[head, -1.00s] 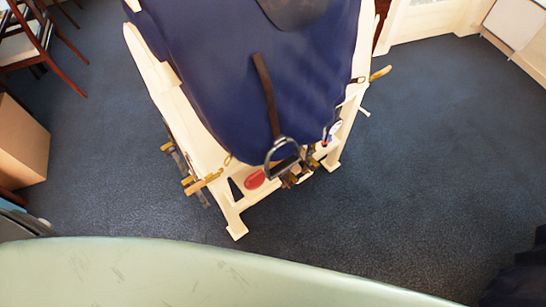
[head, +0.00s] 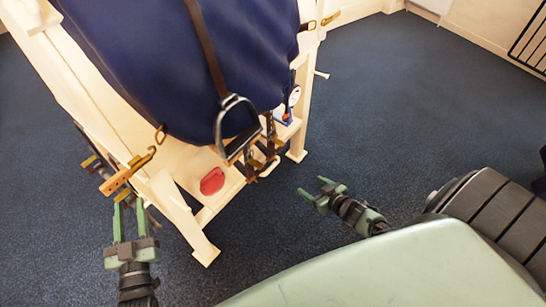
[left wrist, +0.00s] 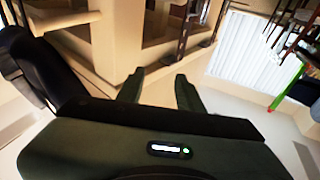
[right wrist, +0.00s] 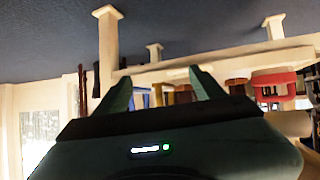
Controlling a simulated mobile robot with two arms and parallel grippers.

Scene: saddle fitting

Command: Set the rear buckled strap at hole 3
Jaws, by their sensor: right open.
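A blue cover (head: 170,60) lies over a pale wooden stand (head: 180,215). A brown strap (head: 205,45) runs down it to a metal stirrup (head: 235,125). Several dark straps (head: 270,130) with brown pieces hang below the cover's edge, beside the stirrup. More straps (head: 97,165) hang at the stand's left side. I cannot tell which is the rear buckled strap, and no holes are readable. My left gripper (head: 129,205) is open and empty, just below a wooden bar with a brass hook (head: 125,175). My right gripper (head: 312,187) is open and empty, right of the stand.
A red item (head: 212,181) rests on the stand's lower shelf. A white round dial (head: 294,96) and a blue piece stand near its right leg. A peg (head: 322,75) sticks out at right. The carpet (head: 400,110) at right is clear.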

